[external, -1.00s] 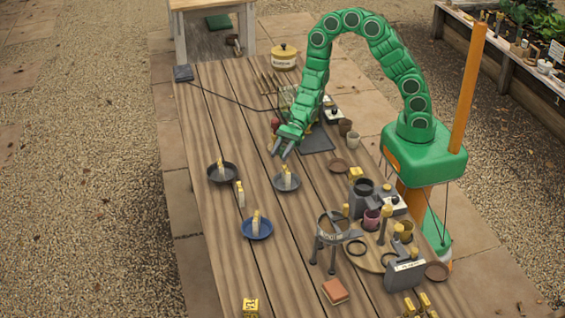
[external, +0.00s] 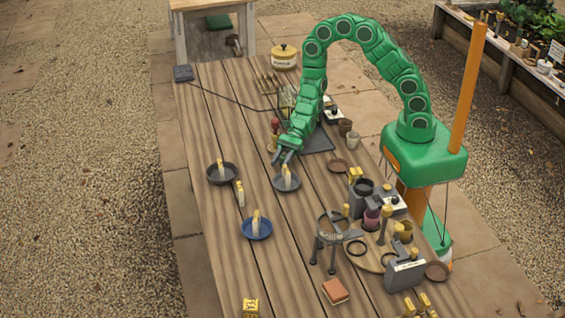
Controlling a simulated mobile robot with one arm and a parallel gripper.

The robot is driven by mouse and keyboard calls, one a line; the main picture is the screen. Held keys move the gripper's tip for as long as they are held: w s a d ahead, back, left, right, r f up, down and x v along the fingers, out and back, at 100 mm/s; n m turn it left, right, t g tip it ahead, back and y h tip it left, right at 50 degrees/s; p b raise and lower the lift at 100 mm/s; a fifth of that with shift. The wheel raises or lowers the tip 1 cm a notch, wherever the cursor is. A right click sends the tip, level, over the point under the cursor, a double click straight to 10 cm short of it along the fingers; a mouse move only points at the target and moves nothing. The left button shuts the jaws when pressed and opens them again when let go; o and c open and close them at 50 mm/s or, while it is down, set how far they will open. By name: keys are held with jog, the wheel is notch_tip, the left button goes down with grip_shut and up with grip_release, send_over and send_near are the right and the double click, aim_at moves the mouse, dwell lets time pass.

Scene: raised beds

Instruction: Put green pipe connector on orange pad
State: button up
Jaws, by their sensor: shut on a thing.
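My gripper (external: 287,158) is low over the middle of the table, with its fingertips at the top of a yellow-topped tag (external: 287,172). It is shut on this tag, which stands in a grey dish (external: 287,185). I cannot make out a green pipe connector on the table. A small orange-brown pad (external: 335,292) lies near the front, right of centre, well apart from my gripper.
A dark dish (external: 222,179) and a blue dish (external: 257,233) stand to the left, each with a tag. A ring stand (external: 330,232), a round wooden board (external: 372,262) and several cups crowd the right. A yellow pot (external: 284,58) stands at the back.

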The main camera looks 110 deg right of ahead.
jog(key=o, duration=1)
jog(key=shift+o, duration=0.2)
